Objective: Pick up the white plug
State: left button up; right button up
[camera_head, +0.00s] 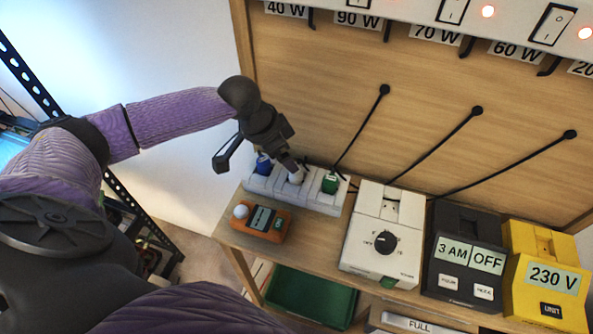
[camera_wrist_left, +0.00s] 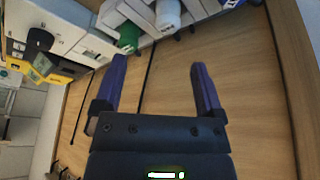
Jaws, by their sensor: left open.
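The white plug (camera_head: 295,177) stands in the middle of a pale power strip (camera_head: 321,200), between a blue plug (camera_head: 263,165) and a green plug (camera_head: 330,184). My left gripper (camera_head: 293,163) is just above the strip, close to the white plug and partly in front of it. In the left wrist view the gripper (camera_wrist_left: 155,75) is open with nothing between its fingers. The white plug (camera_wrist_left: 168,14) is beyond the fingertips at the top edge, with the green plug (camera_wrist_left: 129,38) to its left. My right gripper is not in view.
An orange device (camera_head: 263,222) sits in front of the strip. A white dial box (camera_head: 378,255), a black timer (camera_head: 468,222) and a yellow meter (camera_head: 545,255) stand to the right. Black cords run down the wooden back panel (camera_head: 420,120). A green tray (camera_head: 308,297) is below.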

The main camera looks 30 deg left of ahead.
aim_at(296, 175)
pick_arm(q)
jog(key=b+x, duration=0.1)
jog(key=x, duration=0.5)
jog(key=a+b+x, duration=0.1)
jog(key=x, duration=0.2)
jog(key=shift+w+f+b, duration=0.25)
jog(key=shift+f+b, duration=0.05)
jog(key=shift+c, duration=0.9)
grip_shut()
